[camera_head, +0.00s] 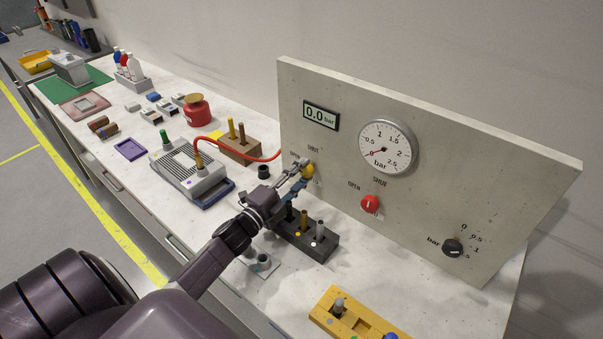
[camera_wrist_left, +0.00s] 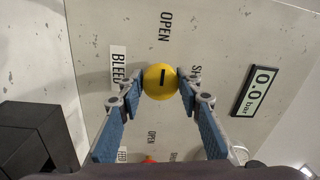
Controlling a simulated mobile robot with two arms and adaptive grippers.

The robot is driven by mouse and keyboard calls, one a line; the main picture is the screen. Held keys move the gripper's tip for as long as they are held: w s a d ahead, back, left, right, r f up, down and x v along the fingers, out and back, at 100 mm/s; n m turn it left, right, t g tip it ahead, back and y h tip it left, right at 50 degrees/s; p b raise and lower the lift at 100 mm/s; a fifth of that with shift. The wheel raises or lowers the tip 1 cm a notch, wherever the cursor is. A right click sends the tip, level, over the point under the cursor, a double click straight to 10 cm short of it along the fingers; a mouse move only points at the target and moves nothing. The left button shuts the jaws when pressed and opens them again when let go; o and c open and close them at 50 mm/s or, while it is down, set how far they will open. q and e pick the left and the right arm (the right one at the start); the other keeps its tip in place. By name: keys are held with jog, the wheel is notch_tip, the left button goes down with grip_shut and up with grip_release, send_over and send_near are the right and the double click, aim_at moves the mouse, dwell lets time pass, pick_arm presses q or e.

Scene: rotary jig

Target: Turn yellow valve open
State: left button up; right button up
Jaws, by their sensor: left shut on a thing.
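The yellow valve (camera_head: 309,171) is a round knob on the left part of the upright grey panel (camera_head: 330,150). In the left wrist view the yellow valve (camera_wrist_left: 160,82) has a dark line on its face, and the words OPEN and BLEED are printed around it. My left gripper (camera_head: 302,172) is at the knob. In the left wrist view its two blue-padded fingers (camera_wrist_left: 160,92) are closed on the knob's two sides. My right gripper does not show.
The panel carries a digital display (camera_head: 320,115) reading 0.0 bar, a round gauge (camera_head: 386,147), a red knob (camera_head: 370,204) and a black knob (camera_head: 453,247). A dark block with pegs (camera_head: 321,249) stands below my left gripper. A yellow tray (camera_head: 325,304) lies in front.

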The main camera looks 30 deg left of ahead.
pick_arm(q)
jog(key=o, duration=1.2)
jog(key=shift+c, duration=0.2)
jog(key=s, duration=0.8)
jog(key=s+a, duration=0.1)
jog(key=s, duration=0.3)
jog(key=shift+f, duration=0.35)
